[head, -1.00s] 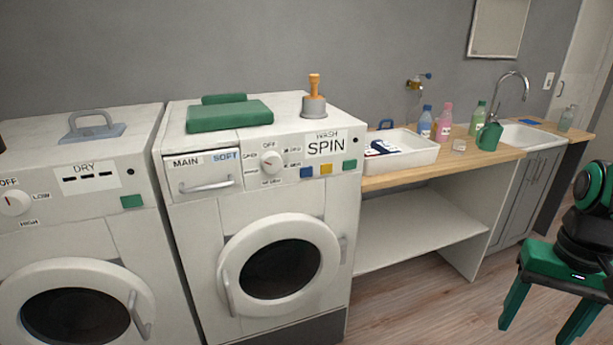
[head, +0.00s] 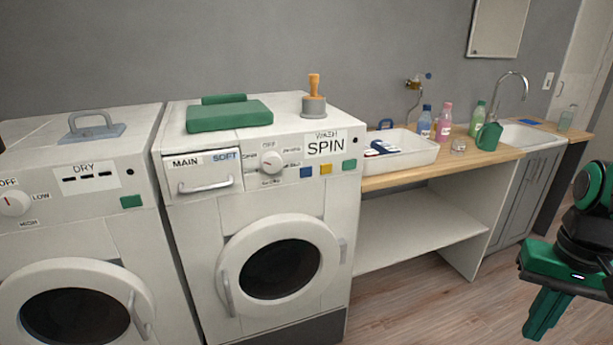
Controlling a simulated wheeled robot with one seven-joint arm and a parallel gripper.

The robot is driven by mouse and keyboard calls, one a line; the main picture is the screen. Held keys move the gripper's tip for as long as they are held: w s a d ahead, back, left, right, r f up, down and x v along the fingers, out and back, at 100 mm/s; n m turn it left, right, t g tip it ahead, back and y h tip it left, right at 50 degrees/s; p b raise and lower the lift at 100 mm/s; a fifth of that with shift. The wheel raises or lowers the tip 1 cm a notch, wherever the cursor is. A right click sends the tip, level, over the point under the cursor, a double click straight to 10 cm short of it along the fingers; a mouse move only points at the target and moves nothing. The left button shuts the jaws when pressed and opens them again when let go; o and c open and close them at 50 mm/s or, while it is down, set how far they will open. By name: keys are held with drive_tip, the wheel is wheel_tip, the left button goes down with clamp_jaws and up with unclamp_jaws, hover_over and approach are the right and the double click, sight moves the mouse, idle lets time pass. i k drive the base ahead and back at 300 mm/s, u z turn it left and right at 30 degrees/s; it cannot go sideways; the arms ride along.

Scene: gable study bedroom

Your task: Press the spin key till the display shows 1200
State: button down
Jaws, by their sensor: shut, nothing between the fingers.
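The washing machine (head: 190,222) stands in the middle of the head view. Its display (head: 325,146) reads "SPIN", with small "WASH" lettering above. Below the display are a blue key (head: 306,172), a yellow key (head: 326,169) and a green key (head: 349,165); I cannot read any labels on them. A round dial (head: 272,162) sits left of the keys. My gripper (head: 537,334) is at the right edge, well apart from the machine, its green fingers shut and pointing down with nothing between them.
A dryer (head: 75,230) with dashes on its display stands at the left. A wooden counter (head: 480,160) holds a white tray (head: 410,157) and bottles. The floor in front is clear.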

sight(305, 171)
drive_tip(key=u, duration=1.25)
drive_tip(key=k, duration=0.85)
drive_tip(key=z, duration=0.75)
drive_tip(key=i, duration=1)
drive_tip(key=u, duration=0.05)
